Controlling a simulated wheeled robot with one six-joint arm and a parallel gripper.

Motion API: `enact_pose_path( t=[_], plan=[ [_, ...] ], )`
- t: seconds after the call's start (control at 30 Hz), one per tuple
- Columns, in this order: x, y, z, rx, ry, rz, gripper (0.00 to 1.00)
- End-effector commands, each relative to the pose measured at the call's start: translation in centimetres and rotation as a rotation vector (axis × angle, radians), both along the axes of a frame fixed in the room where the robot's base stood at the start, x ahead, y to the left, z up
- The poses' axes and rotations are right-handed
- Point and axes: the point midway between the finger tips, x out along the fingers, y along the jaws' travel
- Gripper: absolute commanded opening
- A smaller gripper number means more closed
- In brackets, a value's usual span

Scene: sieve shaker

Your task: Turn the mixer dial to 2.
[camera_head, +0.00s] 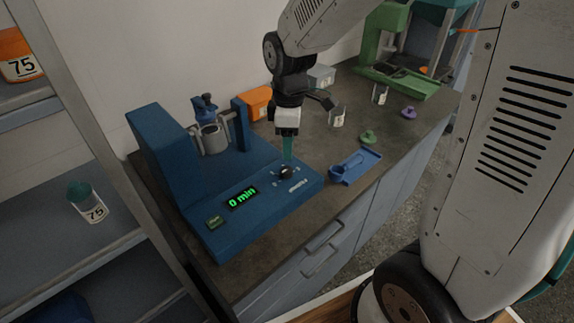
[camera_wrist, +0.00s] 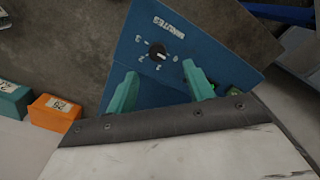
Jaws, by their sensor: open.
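The blue mixer (camera_head: 225,190) stands on the bench, and its display (camera_head: 242,198) reads "0 min". Its small black dial (camera_head: 286,172) sits on the sloped front panel, near the right end. In the wrist view the dial (camera_wrist: 157,51) has numbers printed around it, and its white mark seems to point toward the 0. My gripper (camera_head: 287,157) is above and just behind the dial, with its fingers pointing down. In the wrist view my gripper (camera_wrist: 160,70) has its teal fingers wide apart, with nothing between them. The fingertips appear clear of the dial.
A green button (camera_head: 214,222) is at the panel's left end. A metal cup (camera_head: 211,138) is held at the mixer's back. An orange box (camera_head: 257,102) stands behind, and a blue tray (camera_head: 355,166) lies to the right. The shelf (camera_head: 120,215) is at the left.

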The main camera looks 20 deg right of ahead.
Motion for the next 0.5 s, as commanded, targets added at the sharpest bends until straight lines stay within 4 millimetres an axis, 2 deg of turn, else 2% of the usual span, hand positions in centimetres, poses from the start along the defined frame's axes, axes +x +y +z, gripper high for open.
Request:
enact_pose_path(
  t=[0.1,0.27,0.5],
  plan=[
    [0.8,0.1,-1.2,0.000,0.006,0.044,0.52],
    [0.8,0.2,-3.0,0.000,0.008,0.054,0.52],
    [0.8,0.2,-6.9,-0.001,0.009,0.052,0.52]
  ],
)
